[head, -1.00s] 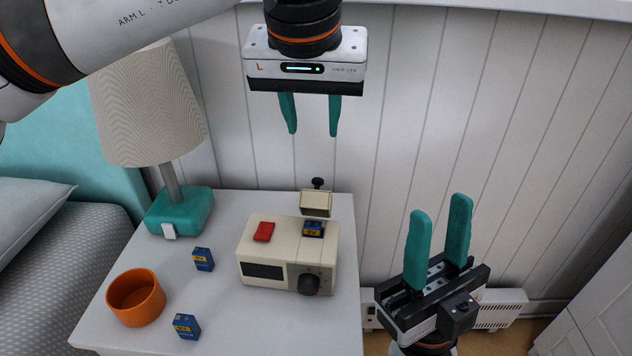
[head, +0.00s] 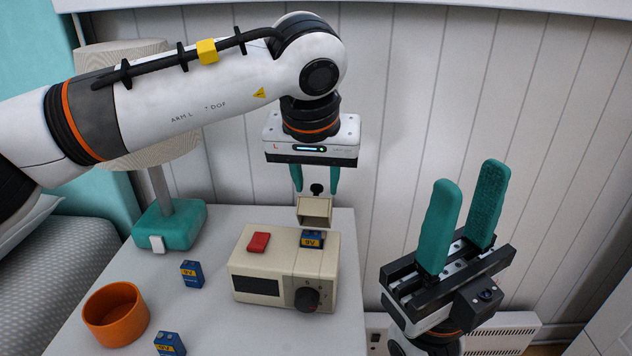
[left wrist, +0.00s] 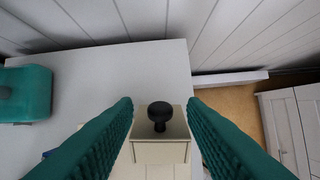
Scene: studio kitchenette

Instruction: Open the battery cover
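A cream box-shaped device (head: 265,265) with a dark display and black dial stands on the white bedside table. Its battery cover (head: 315,212), a cream flap with a black knob (head: 316,189), stands raised at the device's back right. The knob shows in the left wrist view (left wrist: 159,112). A blue 9V battery (head: 312,239) shows at the device's top, in front of the flap. My left gripper (head: 315,184) points down, open, with its teal fingers on either side of the knob, apparently not touching it. My right gripper (head: 462,220) is open and empty, right of the table.
A red button or block (head: 258,242) is on the device's top. Two loose blue batteries, one here (head: 191,274) and one here (head: 170,344), and an orange cup (head: 116,314) are on the table's left. A teal-based lamp (head: 170,225) stands behind them. The wall is close behind.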

